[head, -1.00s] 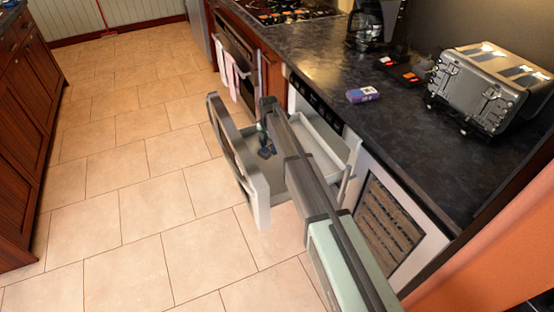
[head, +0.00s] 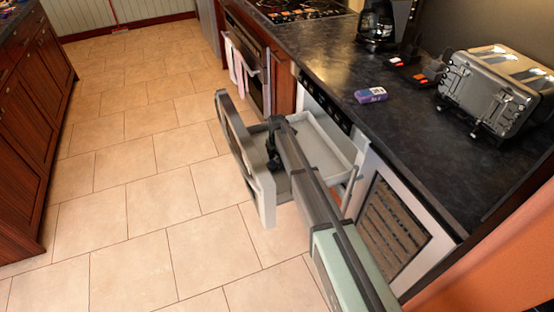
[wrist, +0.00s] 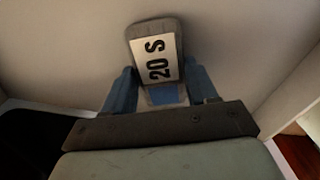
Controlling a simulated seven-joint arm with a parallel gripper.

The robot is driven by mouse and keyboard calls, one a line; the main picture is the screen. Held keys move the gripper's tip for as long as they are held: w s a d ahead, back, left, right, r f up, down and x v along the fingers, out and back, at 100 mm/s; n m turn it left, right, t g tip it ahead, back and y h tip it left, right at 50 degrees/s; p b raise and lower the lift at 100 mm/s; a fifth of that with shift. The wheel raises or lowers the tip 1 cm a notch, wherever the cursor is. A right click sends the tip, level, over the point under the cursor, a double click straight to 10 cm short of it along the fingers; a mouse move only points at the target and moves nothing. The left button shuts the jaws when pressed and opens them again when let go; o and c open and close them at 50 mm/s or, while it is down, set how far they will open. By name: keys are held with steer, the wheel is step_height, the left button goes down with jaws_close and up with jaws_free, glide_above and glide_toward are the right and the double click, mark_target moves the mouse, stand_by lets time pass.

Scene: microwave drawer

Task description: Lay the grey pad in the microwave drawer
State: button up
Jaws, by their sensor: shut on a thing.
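The grey pad (wrist: 151,30) has a white label reading "20 S" and shows in the wrist view. My gripper (wrist: 160,90) has its blue fingers on either side of the pad's near end and is shut on it. The microwave drawer (head: 264,200) is pulled open in the head view. My gripper (head: 275,164) is inside the drawer's outline there, low between its front and the cabinet. The pale drawer floor (wrist: 70,55) lies behind the pad in the wrist view. I cannot tell whether the pad touches it. My arm hides part of the drawer in the head view.
The dark counter (head: 400,150) runs above the drawer, with a toaster (head: 495,90), a purple box (head: 370,95) and a coffee maker (head: 380,25) on it. A drawer wall (wrist: 290,90) is close at right in the wrist view. The tiled floor (head: 150,200) is clear.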

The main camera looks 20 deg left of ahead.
mark_target(277, 160)
steer(key=shift+f, duration=0.1)
steer(key=o, duration=1.1)
step_height(277, 160, up, 12)
steer(key=shift+r, duration=0.15)
